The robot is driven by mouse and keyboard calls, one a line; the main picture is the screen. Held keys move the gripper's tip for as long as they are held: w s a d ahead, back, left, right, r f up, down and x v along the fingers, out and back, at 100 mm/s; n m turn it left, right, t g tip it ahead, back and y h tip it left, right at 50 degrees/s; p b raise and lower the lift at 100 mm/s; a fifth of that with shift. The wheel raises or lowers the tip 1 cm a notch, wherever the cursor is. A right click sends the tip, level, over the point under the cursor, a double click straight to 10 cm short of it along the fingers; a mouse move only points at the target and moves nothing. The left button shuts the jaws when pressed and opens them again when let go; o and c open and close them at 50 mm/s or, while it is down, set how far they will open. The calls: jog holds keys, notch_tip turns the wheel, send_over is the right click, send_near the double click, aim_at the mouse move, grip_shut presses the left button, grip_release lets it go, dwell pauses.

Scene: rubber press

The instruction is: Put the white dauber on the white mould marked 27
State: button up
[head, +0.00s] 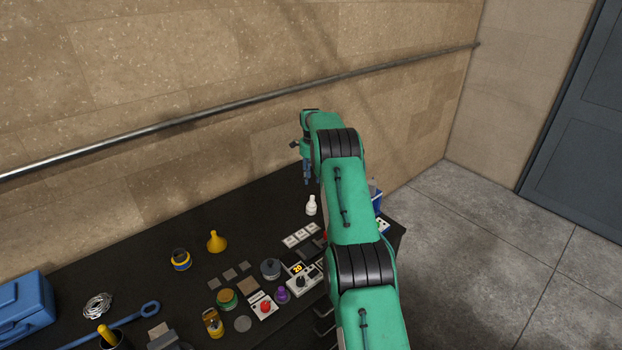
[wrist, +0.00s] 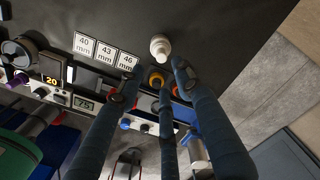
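A small white bottle-shaped thing (head: 311,206), which looks like the white dauber, stands upright on the black bench. It also shows in the wrist view (wrist: 160,46), just beyond my fingertips. My gripper (head: 308,182) hangs above the bench, just above and behind the white thing. In the wrist view, its fingers (wrist: 155,84) are spread with nothing held between them. Three white square plates in a row (head: 301,236) lie near the dauber; the wrist view shows them (wrist: 105,52) marked 40, 43 and 46 mm. I can read no mark 27 on anything.
The bench behind the dauber is clear. A rail (head: 240,112) runs along the wall.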

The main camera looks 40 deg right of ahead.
jog(key=shift+r, duration=0.1)
jog(key=s+a+r+n+t, duration=0.1)
jog(key=a+r+n, duration=0.1)
jog(key=a+r, duration=0.7)
jog(key=s+a+r+n, duration=0.1)
jog(key=a+r+n, duration=0.35)
jog(key=r, duration=0.75)
jog(key=s+a+r+n+t, duration=0.1)
jog(key=s+a+r+n, duration=0.1)
jog(key=s+a+r, duration=0.55)
jog(key=s+a+r+n, duration=0.2)
jog(key=s+a+r, duration=0.3)
jog(key=a+r, duration=0.5)
jog(key=s+a+r+n+t, duration=0.25)
jog(key=s+a+n, duration=0.25)
jog(key=s+a, duration=1.1)
jog(key=s+a+f+n, duration=0.2)
jog(key=s, duration=0.6)
jog(key=s+a+f+n, duration=0.2)
jog(key=s+a, duration=0.1)
jog(key=s, duration=0.4)
jog(key=s+a+f+n+t, duration=0.1)
jog(key=s+a+f+n, duration=0.1)
jog(key=s, duration=0.6)
jog(key=shift+s+a+f+n, duration=0.35)
jog(key=shift+a+f+n, duration=0.1)
jog(key=shift+a, duration=0.1)
